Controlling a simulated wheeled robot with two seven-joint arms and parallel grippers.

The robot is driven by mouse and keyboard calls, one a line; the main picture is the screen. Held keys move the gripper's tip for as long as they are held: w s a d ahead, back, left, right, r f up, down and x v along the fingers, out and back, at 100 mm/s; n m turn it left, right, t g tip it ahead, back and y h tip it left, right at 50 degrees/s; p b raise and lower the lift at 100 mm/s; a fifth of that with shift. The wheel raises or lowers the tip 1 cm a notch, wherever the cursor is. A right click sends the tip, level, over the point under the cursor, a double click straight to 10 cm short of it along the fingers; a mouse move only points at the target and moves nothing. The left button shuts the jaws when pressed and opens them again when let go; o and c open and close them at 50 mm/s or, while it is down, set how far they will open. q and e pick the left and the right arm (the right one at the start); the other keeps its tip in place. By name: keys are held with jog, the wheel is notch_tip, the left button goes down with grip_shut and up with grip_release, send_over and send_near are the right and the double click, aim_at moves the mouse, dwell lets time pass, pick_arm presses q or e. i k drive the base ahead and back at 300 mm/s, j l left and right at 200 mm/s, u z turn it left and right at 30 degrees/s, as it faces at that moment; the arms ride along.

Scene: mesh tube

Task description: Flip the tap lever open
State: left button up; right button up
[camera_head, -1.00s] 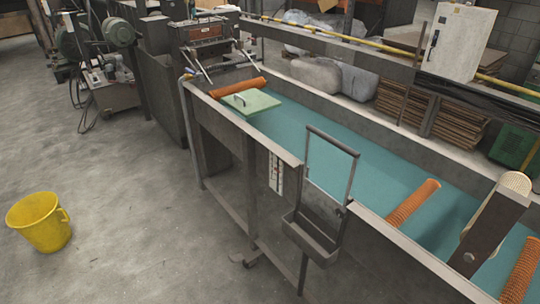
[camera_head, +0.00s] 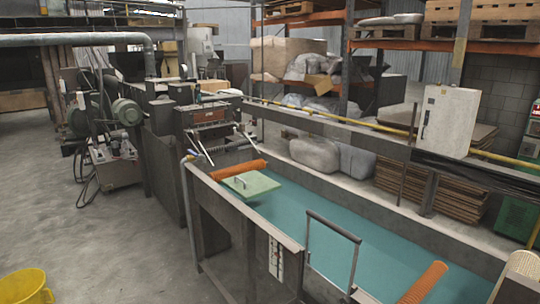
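The tank holds blue-green water (camera_head: 330,229). Neither of my grippers is in view.
A yellow bucket (camera_head: 25,287) stands on the floor at the lower left. A green panel with a handle (camera_head: 250,187) and an orange mesh tube (camera_head: 237,170) are at the tank's far end. Machinery (camera_head: 125,113) stands behind. Concrete floor (camera_head: 100,240) left of the tank is clear.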

aim_at(190, 151)
jog(key=i+j+u, duration=0.15)
jog(key=i+j, duration=0.25)
jog(key=j, duration=0.15)
jog(key=i+j+u, duration=0.1)
jog(key=i+j, duration=0.65)
jog(key=i, duration=0.2)
jog(key=i+j, duration=0.35)
jog(key=i, duration=0.2)
jog(key=z, duration=1.45)
